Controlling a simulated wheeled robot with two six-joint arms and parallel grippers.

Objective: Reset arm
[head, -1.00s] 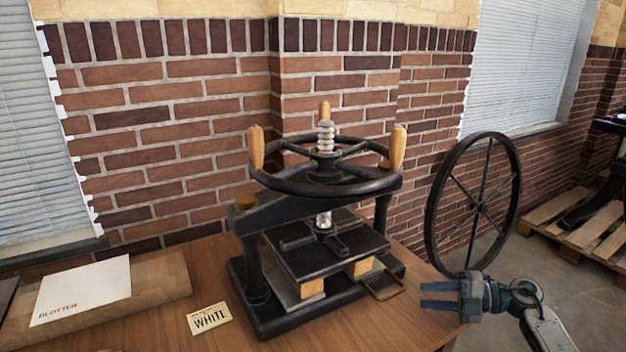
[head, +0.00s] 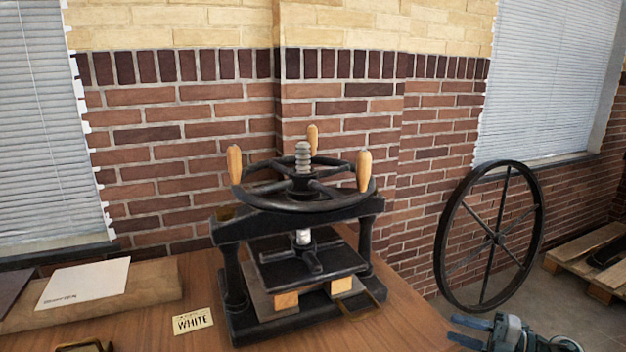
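My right gripper (head: 467,332) is at the bottom right of the head view, with its two blue-grey fingers apart and nothing between them. It points left, beside the right edge of the wooden table (head: 405,318), and is apart from the press. Part of its arm is cut off by the bottom of the picture. My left gripper is not in view. A black hand press (head: 300,225) with a spoked wheel and wooden handles stands on the table. Two wooden blocks (head: 285,299) sit under its raised plate.
A card reading "WHITE" (head: 193,321) lies left of the press. A white blotter sheet (head: 85,284) lies on a wooden board (head: 150,289). A large black wheel (head: 490,236) stands right of the table. A pallet (head: 590,262) is on the floor at far right.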

